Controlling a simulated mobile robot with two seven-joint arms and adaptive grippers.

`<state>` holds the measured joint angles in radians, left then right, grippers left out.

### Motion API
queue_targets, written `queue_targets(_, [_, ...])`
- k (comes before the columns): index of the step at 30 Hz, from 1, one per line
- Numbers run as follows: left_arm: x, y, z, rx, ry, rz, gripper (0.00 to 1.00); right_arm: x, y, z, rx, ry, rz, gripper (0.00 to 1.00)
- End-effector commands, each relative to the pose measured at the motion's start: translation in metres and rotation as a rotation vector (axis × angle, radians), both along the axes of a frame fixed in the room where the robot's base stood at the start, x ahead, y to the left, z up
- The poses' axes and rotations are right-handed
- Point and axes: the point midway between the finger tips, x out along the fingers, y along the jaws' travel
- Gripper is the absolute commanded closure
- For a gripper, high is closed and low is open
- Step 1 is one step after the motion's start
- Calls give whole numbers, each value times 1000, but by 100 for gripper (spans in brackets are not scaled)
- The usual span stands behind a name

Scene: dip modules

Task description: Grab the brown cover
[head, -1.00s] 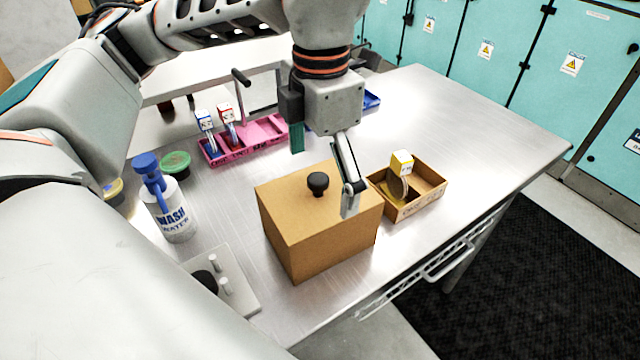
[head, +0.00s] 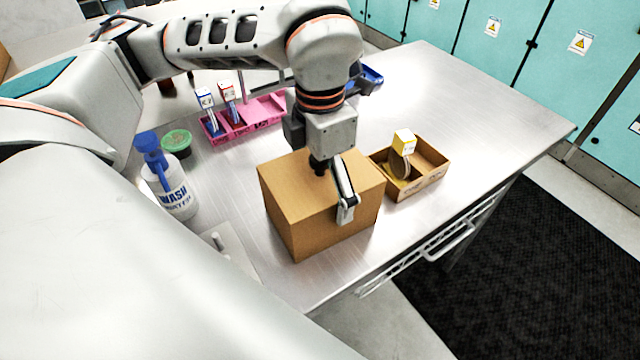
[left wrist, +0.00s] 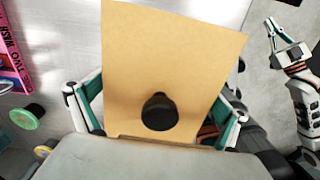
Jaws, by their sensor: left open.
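The brown cover (head: 300,208) is a box-shaped piece with a black knob on top, standing near the table's front edge. My left gripper (head: 322,178) is open over it, with one finger at the front side of the top and the other behind. In the left wrist view, the cover (left wrist: 165,55) and its black knob (left wrist: 159,112) lie between the two spread fingers. The gripper hides part of the knob in the head view. My right gripper (left wrist: 284,48) shows at the upper right of the left wrist view, away from the cover; its jaw opening is unclear.
A brown tray (head: 432,181) with a yellow-topped module stands close to the cover's right. A pink tray (head: 262,115) with modules lies behind. A wash bottle (head: 172,188) and a green lid (head: 176,142) are at left. The table's right part is clear.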

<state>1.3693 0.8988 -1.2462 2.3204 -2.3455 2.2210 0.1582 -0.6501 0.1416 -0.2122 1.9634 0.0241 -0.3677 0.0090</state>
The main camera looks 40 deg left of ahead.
Motion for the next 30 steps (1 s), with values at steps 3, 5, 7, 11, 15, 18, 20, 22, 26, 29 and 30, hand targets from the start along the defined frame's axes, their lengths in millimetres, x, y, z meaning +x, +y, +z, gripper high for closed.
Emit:
queue_targets(3, [0, 0, 0, 0, 0, 0, 0, 1, 0, 0, 0, -1, 0, 100])
queue_targets(5, [0, 0, 0, 0, 0, 0, 16, 1, 0, 0, 0, -1, 0, 100])
queue_targets(7, [0, 0, 0, 0, 0, 0, 31, 1, 0, 0, 1, -1, 0, 100])
queue_targets(11, [0, 0, 0, 0, 0, 0, 31, 1, 1, 0, 2, -1, -1, 100])
queue_targets(15, [0, 0, 1, 0, 0, 0, 31, 1, 1, 0, 2, -1, -1, 100])
queue_targets(18, [0, 0, 3, 0, -1, 0, 31, 1, 1, 0, 2, -1, -1, 100])
queue_targets(20, [1, 0, 6, -1, -2, 0, 31, 1, 1, 0, 2, -1, -1, 100])
queue_targets(22, [1, 0, 11, -1, -4, 0, 31, 1, 1, 0, 2, 0, -1, 100])
queue_targets(26, [2, 0, 31, -1, -6, 1, 31, 0, 1, -1, 1, 1, -1, 100])
queue_targets(29, [2, 0, 56, -1, -9, 2, 31, 0, 1, -1, 1, 1, -1, 100])
queue_targets(30, [2, 0, 68, -2, -10, 1, 31, 0, 1, 0, 1, 1, -1, 100])
